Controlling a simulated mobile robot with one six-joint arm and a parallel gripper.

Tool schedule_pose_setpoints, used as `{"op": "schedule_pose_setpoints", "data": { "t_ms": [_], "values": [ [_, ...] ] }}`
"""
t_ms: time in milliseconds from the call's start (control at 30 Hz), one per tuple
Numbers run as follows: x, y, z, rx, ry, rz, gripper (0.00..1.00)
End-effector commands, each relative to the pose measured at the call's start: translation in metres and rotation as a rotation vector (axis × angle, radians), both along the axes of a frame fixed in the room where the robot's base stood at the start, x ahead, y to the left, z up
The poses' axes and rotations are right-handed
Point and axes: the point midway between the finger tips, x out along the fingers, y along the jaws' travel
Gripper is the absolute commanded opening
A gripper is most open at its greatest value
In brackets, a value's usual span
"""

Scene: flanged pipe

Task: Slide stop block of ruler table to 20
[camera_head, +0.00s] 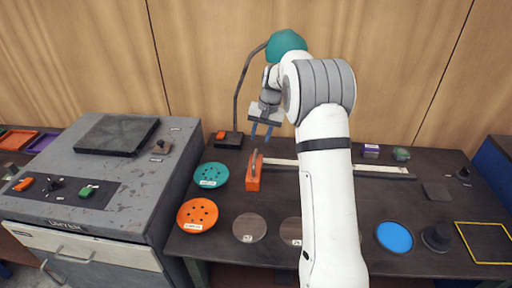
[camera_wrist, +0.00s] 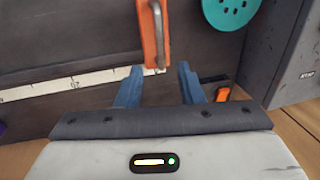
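The orange stop block (camera_head: 254,178) with its upright grey handle stands at the left end of the white ruler strip (camera_head: 400,168) on the dark table. In the wrist view the block (camera_wrist: 150,32) and its metal handle show at the top centre, with the ruler (camera_wrist: 85,84) running left from it. The ruler's numbers are too small to read surely. My gripper (camera_head: 262,134) hangs above and behind the block. Its two blue fingers (camera_wrist: 157,68) are apart and empty, on either side of the handle's lower end in the wrist view, apparently not touching it. My arm hides the ruler's middle.
A teal perforated disc (camera_head: 211,176) and an orange one (camera_head: 197,214) lie left of the block. A lamp with a teal shade (camera_head: 286,43) stands behind it. A grey dryer machine (camera_head: 110,205) is at left. A blue disc (camera_head: 394,237) lies at right.

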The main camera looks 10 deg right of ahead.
Motion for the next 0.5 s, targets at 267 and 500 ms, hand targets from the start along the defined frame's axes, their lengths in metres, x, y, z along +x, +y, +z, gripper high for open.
{"op": "schedule_pose_setpoints", "data": {
  "t_ms": [267,500],
  "values": [
    [0.004,0.006,-0.032,0.003,0.005,-0.003,0.34],
    [0.007,0.013,-0.066,0.003,0.003,-0.001,0.34]
  ]
}}
